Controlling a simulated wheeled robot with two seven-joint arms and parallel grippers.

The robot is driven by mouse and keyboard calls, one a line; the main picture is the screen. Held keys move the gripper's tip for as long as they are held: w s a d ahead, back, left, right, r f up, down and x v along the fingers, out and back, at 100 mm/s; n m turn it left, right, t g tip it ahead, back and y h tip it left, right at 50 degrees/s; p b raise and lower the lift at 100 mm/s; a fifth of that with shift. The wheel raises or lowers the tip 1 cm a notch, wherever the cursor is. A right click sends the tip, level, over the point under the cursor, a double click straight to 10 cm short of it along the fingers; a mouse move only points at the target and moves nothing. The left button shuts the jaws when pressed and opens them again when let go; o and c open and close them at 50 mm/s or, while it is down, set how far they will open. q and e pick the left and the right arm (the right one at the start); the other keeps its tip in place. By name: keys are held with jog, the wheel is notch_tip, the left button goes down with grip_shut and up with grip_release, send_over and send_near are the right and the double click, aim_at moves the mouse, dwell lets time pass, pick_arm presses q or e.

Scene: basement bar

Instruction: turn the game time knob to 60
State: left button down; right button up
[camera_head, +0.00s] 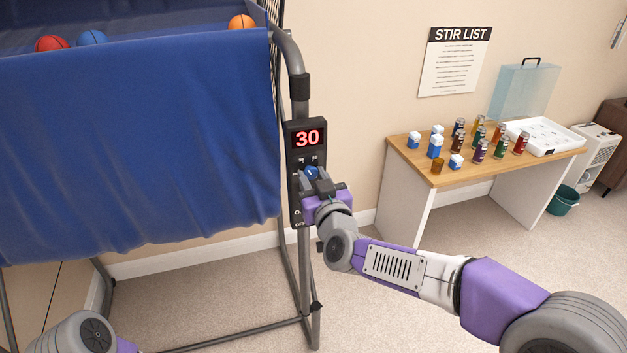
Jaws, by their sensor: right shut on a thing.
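The black control box (293,160) is fixed to the grey frame post of the basketball game, and its red display (307,138) reads 30. The blue game time knob (311,172) sits below the display, mostly hidden by my right gripper. My right gripper (313,178) is shut on the knob, its fingers at the box's face. Small markings show lower on the box. At the bottom left, part of my left arm shows, but its gripper is out of frame.
The game's blue cloth (140,150) hangs left of the box, with balls (92,37) above it. A wooden-topped table (405,152) with several bottles and a white tray (543,136) stands at the right. Open carpet lies between.

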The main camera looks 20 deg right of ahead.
jog(key=m+b, duration=0.3)
jog(key=m, duration=0.2)
jog(key=shift+f+b, duration=0.15)
jog(key=shift+b, duration=0.15)
jog(key=m+b, duration=0.3)
jog(key=m, duration=0.3)
jog(key=shift+a, duration=0.15)
jog(key=shift+m, duration=0.3)
jog(key=o, duration=1)
jog(key=shift+r, duration=0.2)
jog(key=shift+o, duration=0.2)
jog(key=s+p, duration=0.1)
jog(key=s, duration=0.6)
jog(key=shift+s, duration=0.3)
